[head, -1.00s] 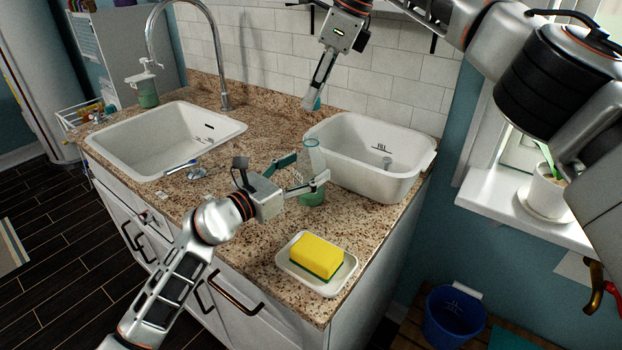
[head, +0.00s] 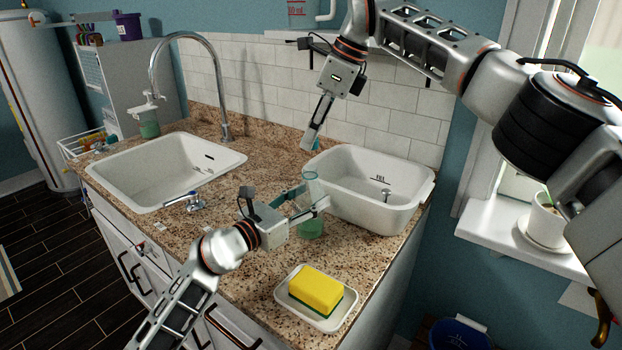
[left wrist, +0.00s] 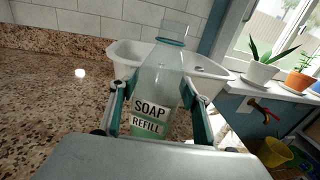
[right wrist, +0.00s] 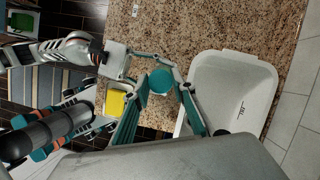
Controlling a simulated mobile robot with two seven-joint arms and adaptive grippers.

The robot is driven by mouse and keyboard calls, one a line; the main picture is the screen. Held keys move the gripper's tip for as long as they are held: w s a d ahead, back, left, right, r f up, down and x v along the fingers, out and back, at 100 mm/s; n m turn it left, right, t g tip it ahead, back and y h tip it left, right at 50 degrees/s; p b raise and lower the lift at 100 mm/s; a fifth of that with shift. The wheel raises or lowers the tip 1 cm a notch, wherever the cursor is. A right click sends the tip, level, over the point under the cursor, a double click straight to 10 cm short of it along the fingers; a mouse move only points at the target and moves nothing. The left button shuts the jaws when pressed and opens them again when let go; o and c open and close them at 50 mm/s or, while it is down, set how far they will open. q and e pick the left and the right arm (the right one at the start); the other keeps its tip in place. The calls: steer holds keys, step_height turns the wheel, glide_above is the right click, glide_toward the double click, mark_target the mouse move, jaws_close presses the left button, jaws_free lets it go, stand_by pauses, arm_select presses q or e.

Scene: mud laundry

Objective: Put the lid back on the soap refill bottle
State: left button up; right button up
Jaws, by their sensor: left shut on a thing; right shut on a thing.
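The soap refill bottle (head: 311,226) stands upright on the counter, clear above with green soap low down. Its label faces my left wrist view (left wrist: 152,100), and its top shows no lid. My left gripper (head: 308,207) is shut around its body, one finger on each side. My right gripper (head: 313,143) points down and is shut on the teal lid (head: 317,146), above and behind the bottle in the head view. In the right wrist view the lid (right wrist: 162,81) is a flat round disc at the fingertips. It hides what is directly under it.
A white basin (head: 345,199) stands close to the right of the bottle. A yellow sponge (head: 316,290) lies on a white dish (head: 337,318) in front. The sink (head: 120,185) and tap (head: 224,120) are at the left. A tiled wall (head: 270,85) is behind.

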mark_target(304, 177)
steer(key=shift+f, duration=1.8)
steer(key=shift+f, duration=0.85)
steer(key=shift+f, duration=0.65)
steer(key=m+t+h, duration=0.1)
steer(key=m+h, duration=0.1)
steer(key=m, duration=0.4)
steer(key=m+t+h, duration=0.1)
steer(key=m+h, duration=0.1)
steer(key=m, duration=0.5)
steer(key=m+t+h, duration=0.1)
steer(key=m+h, duration=0.1)
steer(key=m, duration=0.5)
steer(key=shift+s+a, duration=0.1)
steer(key=shift+a, duration=0.25)
steer(key=o, duration=0.7)
steer(key=shift+c, duration=0.2)
